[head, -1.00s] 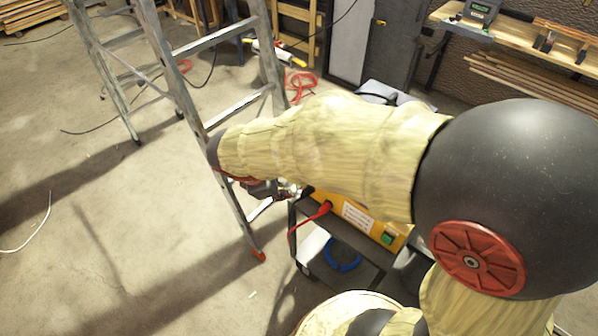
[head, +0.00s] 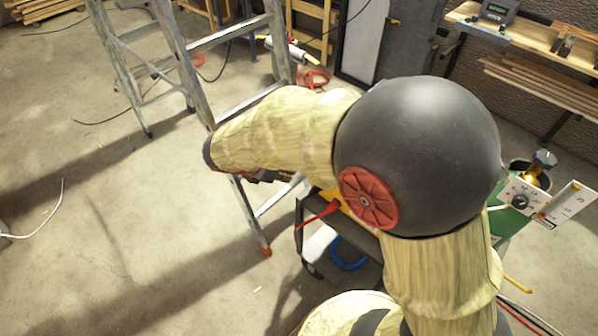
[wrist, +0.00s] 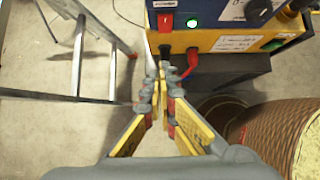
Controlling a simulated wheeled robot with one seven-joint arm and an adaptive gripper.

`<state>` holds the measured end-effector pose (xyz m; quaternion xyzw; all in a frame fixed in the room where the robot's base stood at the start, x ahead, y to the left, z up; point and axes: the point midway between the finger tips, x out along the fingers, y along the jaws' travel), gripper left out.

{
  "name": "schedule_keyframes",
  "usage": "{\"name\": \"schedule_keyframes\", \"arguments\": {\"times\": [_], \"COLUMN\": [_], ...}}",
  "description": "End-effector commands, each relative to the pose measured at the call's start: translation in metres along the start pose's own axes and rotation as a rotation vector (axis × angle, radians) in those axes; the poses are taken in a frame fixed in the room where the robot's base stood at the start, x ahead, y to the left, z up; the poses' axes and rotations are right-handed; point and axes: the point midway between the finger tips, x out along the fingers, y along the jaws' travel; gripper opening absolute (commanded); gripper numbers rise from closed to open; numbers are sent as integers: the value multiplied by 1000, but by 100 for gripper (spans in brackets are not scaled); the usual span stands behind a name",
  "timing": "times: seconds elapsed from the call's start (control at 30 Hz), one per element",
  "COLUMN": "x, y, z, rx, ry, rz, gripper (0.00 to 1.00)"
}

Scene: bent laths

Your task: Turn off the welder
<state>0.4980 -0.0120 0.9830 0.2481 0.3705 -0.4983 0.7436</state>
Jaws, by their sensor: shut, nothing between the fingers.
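The welder shows in the wrist view as a blue unit (wrist: 225,12) over a yellow one (wrist: 225,38). The yellow front has white labels, a green switch (wrist: 276,48) at right and a red cable plug (wrist: 190,64). The blue front has a red part (wrist: 165,21), a small green light (wrist: 192,22) and a dark knob (wrist: 259,6). My gripper (wrist: 160,80) is shut and empty, its tips just in front of the welder's left part; I cannot tell whether they touch. In the head view my arm hides most of the welder; a yellow bit (head: 327,194) shows.
An aluminium ladder (head: 197,85) stands close at left. The welder sits on a dark cart (head: 312,240) with a blue cable coil (head: 347,254) below. A brown ribbed cylinder (wrist: 275,125) is at right in the wrist view. Open floor lies left.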

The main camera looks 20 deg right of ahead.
Motion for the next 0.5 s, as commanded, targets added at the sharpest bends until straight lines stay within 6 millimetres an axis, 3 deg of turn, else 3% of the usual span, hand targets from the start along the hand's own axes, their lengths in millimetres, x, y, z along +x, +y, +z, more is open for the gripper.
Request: {"name": "schedule_keyframes", "arguments": {"times": [0.5], "x": [97], "y": [-1], "z": [-2], "rx": [2], "ry": [1], "rz": [-2], "gripper": [0]}}
